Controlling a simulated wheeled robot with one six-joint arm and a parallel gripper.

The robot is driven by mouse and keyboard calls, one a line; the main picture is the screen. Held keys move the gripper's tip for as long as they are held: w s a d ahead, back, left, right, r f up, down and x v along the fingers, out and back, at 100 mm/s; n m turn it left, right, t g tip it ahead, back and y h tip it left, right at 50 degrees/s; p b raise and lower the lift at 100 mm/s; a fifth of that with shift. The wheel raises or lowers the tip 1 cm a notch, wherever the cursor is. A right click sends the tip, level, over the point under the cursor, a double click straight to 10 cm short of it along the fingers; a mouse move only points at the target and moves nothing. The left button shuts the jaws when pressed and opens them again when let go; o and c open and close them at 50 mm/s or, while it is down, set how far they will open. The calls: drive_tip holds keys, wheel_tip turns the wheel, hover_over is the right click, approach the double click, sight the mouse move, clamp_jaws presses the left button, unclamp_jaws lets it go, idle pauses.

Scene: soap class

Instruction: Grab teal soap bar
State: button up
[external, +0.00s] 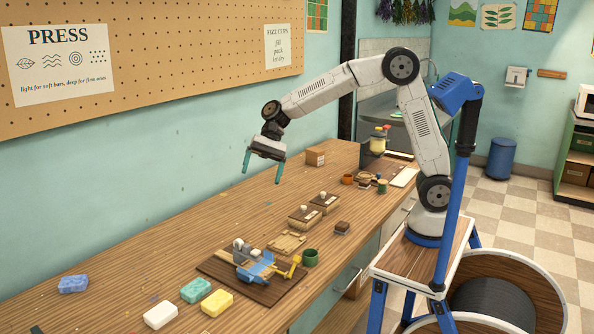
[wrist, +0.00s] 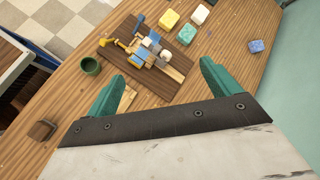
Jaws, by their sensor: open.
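The teal soap bar (external: 196,290) lies on the wooden counter near the front left, between a white bar and a yellow bar. It also shows in the wrist view as a small teal block (wrist: 187,34) near the top. My gripper (external: 263,168) is open and empty, raised above the counter, with teal fingers pointing down. In the wrist view the open fingers (wrist: 160,88) frame the wooden board, and the soap bar lies well beyond them. Nothing hides the teal bar.
A white bar (external: 160,314), a yellow bar (external: 217,303) and a blue bar (external: 72,284) lie nearby. A board with a press (external: 255,265) stands right of them, beside a green cup (external: 310,257). Bare counter (external: 165,265) lies behind the teal bar.

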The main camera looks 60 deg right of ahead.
drive_tip(key=w+a+f+m+g+y, duration=0.1)
drive_tip(key=a+f, duration=0.2)
drive_tip(key=a, duration=0.2)
drive_tip(key=w+a+f+m+y, duration=0.1)
drive_tip(key=w+a+f, duration=0.1)
drive_tip(key=a, duration=0.3)
drive_tip(key=m+g+y, duration=0.1)
drive_tip(key=m+y, duration=0.1)
drive_tip(key=m, duration=0.2)
approach(196, 286)
wheel_tip(196, 286, up, 8)
drive_tip(key=a, duration=0.1)
drive_tip(key=f, duration=0.8)
drive_tip(key=shift+s+a+f, duration=0.2)
drive_tip(key=x, duration=0.7)
drive_tip(key=shift+s+a+f, duration=0.15)
drive_tip(key=shift+c, duration=0.3)
drive_tip(key=c, duration=1.3)
